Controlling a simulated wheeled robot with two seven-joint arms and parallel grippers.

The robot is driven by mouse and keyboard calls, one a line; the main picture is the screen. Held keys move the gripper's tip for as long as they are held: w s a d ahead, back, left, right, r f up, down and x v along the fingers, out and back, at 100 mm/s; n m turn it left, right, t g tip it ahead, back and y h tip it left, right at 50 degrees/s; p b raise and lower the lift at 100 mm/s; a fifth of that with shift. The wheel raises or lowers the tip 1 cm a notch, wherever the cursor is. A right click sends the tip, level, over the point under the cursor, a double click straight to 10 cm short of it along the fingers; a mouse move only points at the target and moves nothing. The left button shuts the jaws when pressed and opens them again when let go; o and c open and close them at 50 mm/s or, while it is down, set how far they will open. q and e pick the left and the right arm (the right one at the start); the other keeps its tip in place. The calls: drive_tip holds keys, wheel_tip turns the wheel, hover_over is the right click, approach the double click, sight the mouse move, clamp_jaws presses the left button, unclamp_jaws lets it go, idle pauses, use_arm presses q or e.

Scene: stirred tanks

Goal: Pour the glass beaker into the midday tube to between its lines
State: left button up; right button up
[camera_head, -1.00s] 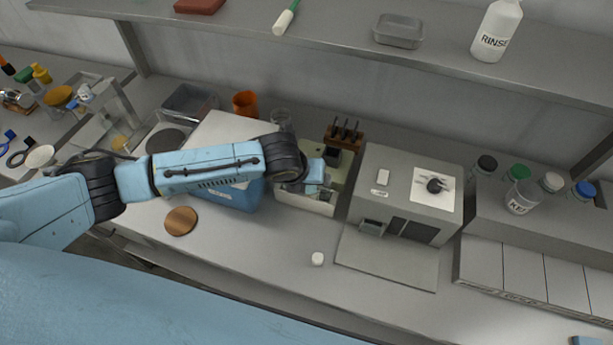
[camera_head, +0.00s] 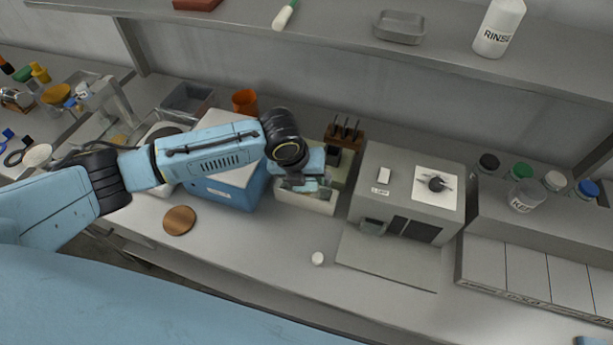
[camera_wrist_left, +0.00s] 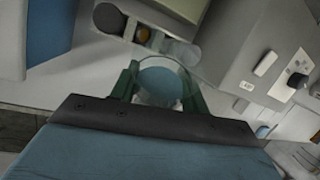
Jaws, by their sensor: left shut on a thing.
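My left gripper (camera_head: 301,185) is over the pale open-topped box (camera_head: 318,206) at the middle of the bench. In the left wrist view its green fingers (camera_wrist_left: 160,76) are shut on a clear round vessel, which looks like the glass beaker (camera_wrist_left: 160,92), with blue-grey showing inside. In the head view the beaker is mostly lost against the gripper, so its tilt is unclear. Round tops show in a pale holder (camera_wrist_left: 125,26) just beyond the beaker in the wrist view. I cannot tell which is the midday tube, nor see its lines.
A grey machine with a dial (camera_head: 410,195) stands close right of the gripper. A blue box with a white lid (camera_head: 228,190) is close left. A wooden rack (camera_head: 345,135) stands behind. A white cap (camera_head: 318,259) and a brown disc (camera_head: 180,220) lie on the front bench.

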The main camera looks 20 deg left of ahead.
use_arm(q)
drive_tip(key=shift+g, duration=0.6)
drive_tip(key=shift+f+g+h, duration=0.1)
drive_tip(key=shift+g+h, duration=0.2)
drive_tip(key=shift+g, duration=0.2)
drive_tip(key=shift+w+f, duration=0.1)
drive_tip(key=shift+g, duration=0.5)
drive_tip(key=shift+n+g+h+b, duration=0.3)
drive_tip(key=shift+g+b, duration=0.2)
drive_tip(key=shift+b, duration=0.1)
